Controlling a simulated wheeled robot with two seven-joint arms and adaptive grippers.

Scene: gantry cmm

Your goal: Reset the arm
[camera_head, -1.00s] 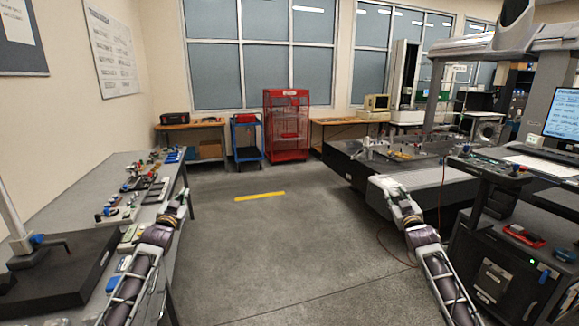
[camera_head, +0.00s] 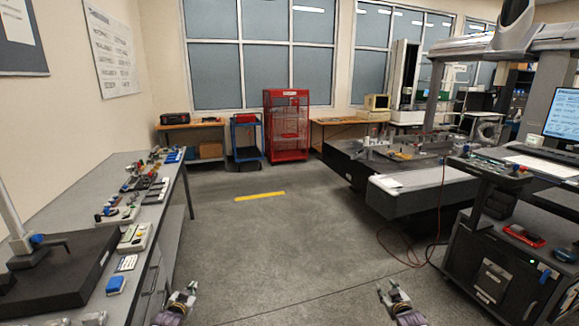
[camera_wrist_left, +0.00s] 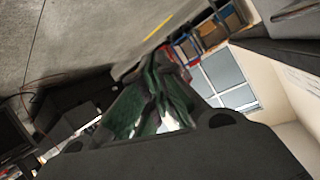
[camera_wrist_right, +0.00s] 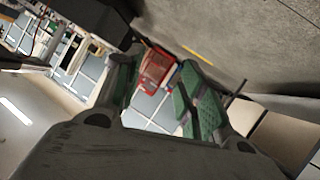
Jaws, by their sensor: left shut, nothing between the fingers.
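My left gripper (camera_head: 188,288) is low in the head view, beside the right side of the left workbench, over the floor. In the left wrist view its green-padded fingers (camera_wrist_left: 163,72) are together, with nothing between them. My right gripper (camera_head: 390,288) is low and right of centre in the head view, over bare floor. In the right wrist view its green-padded fingers (camera_wrist_right: 160,82) stand apart, and only the distant room shows between them. Both grippers are clear of the benches. Most of both arms is out of the head view.
The left workbench (camera_head: 171,215) carries gauges, small boxes and a dark granite plate (camera_head: 60,280). A red cage (camera_head: 286,125) stands far back. The middle floor is clear.

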